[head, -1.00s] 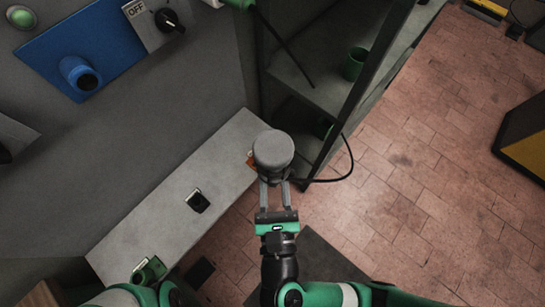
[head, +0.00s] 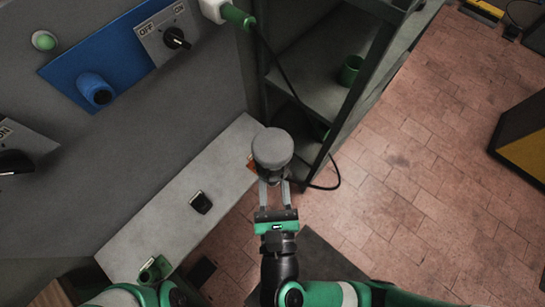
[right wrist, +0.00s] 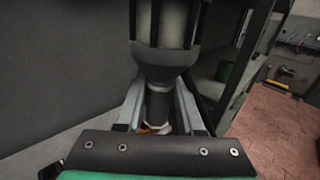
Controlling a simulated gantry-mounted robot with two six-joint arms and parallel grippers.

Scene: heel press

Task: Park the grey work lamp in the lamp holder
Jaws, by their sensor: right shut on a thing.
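The grey work lamp (head: 272,148) has a round grey head and is held upright over the far end of the grey ledge. My right gripper (head: 274,185) is shut on its narrow dark neck below the head. In the right wrist view the lamp (right wrist: 160,60) stands between the two fingers. A blue tube (head: 95,90) sticks out of a blue plate on the grey wall, and a small black fitting (head: 201,202) sits on the ledge. I cannot tell which of these, if either, is the lamp holder.
A black cable hangs from a green plug (head: 236,15) and loops beside the lamp. A dark shelf rack (head: 340,110) with a green cup (head: 350,69) stands close on the right. The grey ledge (head: 170,215) is mostly clear. Switch panels (head: 165,32) are on the wall.

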